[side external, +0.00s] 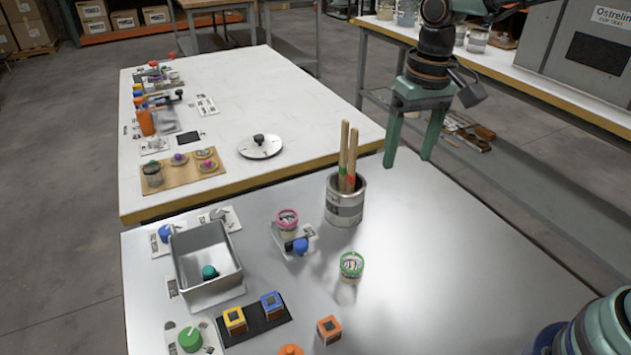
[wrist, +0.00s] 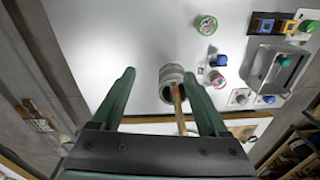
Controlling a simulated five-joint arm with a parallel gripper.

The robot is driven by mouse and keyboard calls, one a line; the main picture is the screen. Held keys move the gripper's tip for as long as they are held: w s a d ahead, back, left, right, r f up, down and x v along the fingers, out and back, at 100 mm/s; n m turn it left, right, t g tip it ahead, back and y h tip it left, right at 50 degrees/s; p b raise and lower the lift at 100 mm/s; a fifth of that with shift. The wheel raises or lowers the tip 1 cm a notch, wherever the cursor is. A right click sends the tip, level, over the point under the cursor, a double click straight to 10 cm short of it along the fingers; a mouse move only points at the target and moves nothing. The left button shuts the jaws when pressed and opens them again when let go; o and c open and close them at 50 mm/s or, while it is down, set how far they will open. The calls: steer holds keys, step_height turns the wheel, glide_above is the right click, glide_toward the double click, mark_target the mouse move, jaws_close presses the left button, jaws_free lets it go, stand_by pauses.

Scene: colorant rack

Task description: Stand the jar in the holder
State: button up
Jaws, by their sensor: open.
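A small clear jar with a green rim (side external: 351,267) stands upright alone on the metal table; it also shows in the wrist view (wrist: 207,25). A similar jar with a pink rim (side external: 287,220) stands at a pale plate with a blue knob (side external: 300,245); it is also in the wrist view (wrist: 218,79). I cannot tell which jar is the task's or which fixture is the holder. My gripper (side external: 408,160) is open and empty, fingers down, above the table's far edge, behind and right of both jars. Its fingers also frame the wrist view (wrist: 158,75).
A metal can (side external: 345,208) with wooden sticks stands between my gripper and the jars. A grey bin (side external: 207,262), a black tray (side external: 262,328) with yellow and blue cubes, and an orange cube (side external: 329,329) lie left and front. The table's right side is clear.

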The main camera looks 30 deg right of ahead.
steer(key=s+d+r+n+t, duration=0.1)
steer(key=s+d+r+t, duration=0.3)
steer(key=s+d, duration=0.4)
steer(key=shift+s+d+t, duration=0.4)
steer(key=shift+s+t, duration=0.05)
steer(key=shift+t, duration=0.05)
